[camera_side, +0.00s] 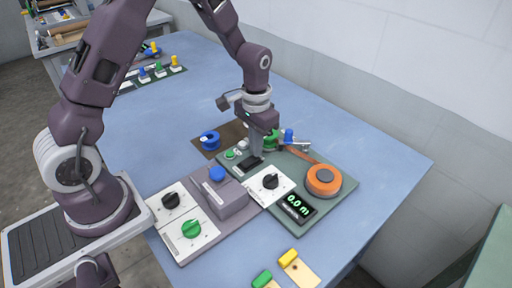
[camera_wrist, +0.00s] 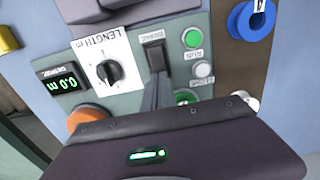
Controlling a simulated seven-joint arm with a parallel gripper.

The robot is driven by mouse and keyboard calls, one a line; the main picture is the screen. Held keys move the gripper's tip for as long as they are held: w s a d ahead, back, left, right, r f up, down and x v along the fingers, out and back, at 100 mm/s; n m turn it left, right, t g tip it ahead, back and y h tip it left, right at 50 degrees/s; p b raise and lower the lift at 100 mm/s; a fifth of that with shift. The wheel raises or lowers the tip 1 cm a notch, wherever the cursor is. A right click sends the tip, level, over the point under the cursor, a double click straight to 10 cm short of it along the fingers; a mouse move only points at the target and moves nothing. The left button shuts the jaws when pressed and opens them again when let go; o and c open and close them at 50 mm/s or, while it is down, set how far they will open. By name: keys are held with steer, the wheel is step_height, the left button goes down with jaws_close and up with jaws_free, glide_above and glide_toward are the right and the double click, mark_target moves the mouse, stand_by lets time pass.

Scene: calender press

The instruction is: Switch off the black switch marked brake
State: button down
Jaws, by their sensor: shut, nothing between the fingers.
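The black brake switch (camera_wrist: 154,54) sits on a grey plate on the green panel, with its label beside it in the wrist view. It also shows in the side view (camera_side: 246,164), partly hidden by my fingers. My gripper (camera_side: 255,154) points down over the panel with its fingers shut and empty. In the wrist view my fingertips (camera_wrist: 157,80) are right at the near end of the switch. I cannot tell whether they touch it, or which way the switch is set.
Beside the switch are a green button (camera_wrist: 193,38), a pale button (camera_wrist: 203,70) and the white length dial (camera_wrist: 108,72). An orange reel (camera_side: 323,180) and a display (camera_side: 298,206) reading 0.0 m stand to the right. A grey block with a blue knob (camera_side: 217,174) stands left.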

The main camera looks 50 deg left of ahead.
steer(key=shift+f, duration=0.4)
steer(key=shift+f, duration=0.2)
steer(key=shift+s+r, duration=0.35)
steer(key=shift+s, duration=0.3)
